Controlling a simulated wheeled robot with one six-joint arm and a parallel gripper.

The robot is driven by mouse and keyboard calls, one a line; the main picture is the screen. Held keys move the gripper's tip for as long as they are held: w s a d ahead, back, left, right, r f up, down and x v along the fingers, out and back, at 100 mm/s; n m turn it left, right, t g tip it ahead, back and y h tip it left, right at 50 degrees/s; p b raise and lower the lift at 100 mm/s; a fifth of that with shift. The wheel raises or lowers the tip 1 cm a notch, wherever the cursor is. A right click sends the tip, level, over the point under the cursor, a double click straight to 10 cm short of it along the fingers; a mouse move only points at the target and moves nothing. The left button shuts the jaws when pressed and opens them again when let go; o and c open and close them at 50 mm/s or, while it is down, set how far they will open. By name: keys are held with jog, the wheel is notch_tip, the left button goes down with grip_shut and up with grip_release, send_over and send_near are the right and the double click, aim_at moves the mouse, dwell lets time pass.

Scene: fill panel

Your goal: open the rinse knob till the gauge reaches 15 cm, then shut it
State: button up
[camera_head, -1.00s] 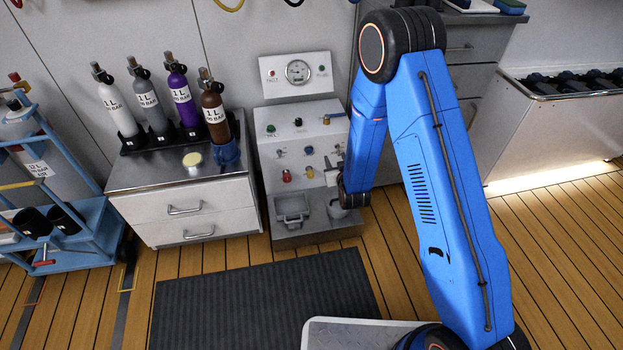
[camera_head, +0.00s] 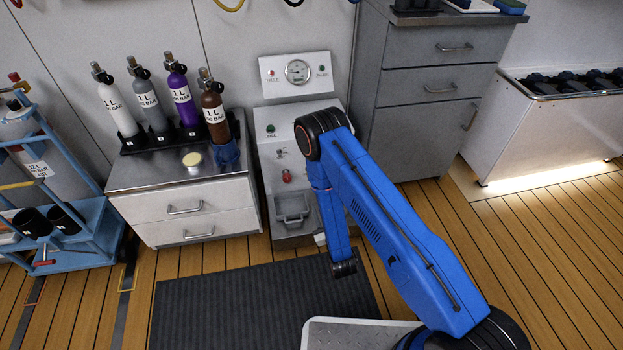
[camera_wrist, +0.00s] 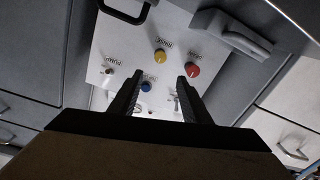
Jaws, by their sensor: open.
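The fill panel (camera_head: 270,150) stands in the middle of the head view, with a round gauge (camera_head: 298,71) on its upright back. The gauge reading is too small to make out. In the wrist view the panel appears turned over, with a yellow knob (camera_wrist: 160,56), a red knob (camera_wrist: 192,69) and a blue knob (camera_wrist: 146,86). Their labels are too small to read surely, so I cannot tell which is the rinse knob. My gripper (camera_wrist: 160,76) is open and empty, its fingers in front of the panel, apart from the knobs. My arm hides the panel's right side in the head view.
A grey basin (camera_head: 292,207) sits low on the panel. A drawer cabinet with bottles (camera_head: 185,205) stands left, a tall grey cabinet (camera_head: 420,130) right. A dark mat (camera_head: 260,310) lies in front. Floor to the right is clear.

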jog(key=x, duration=1.7)
jog(key=shift+w+a, duration=0.1)
jog(key=c, duration=1)
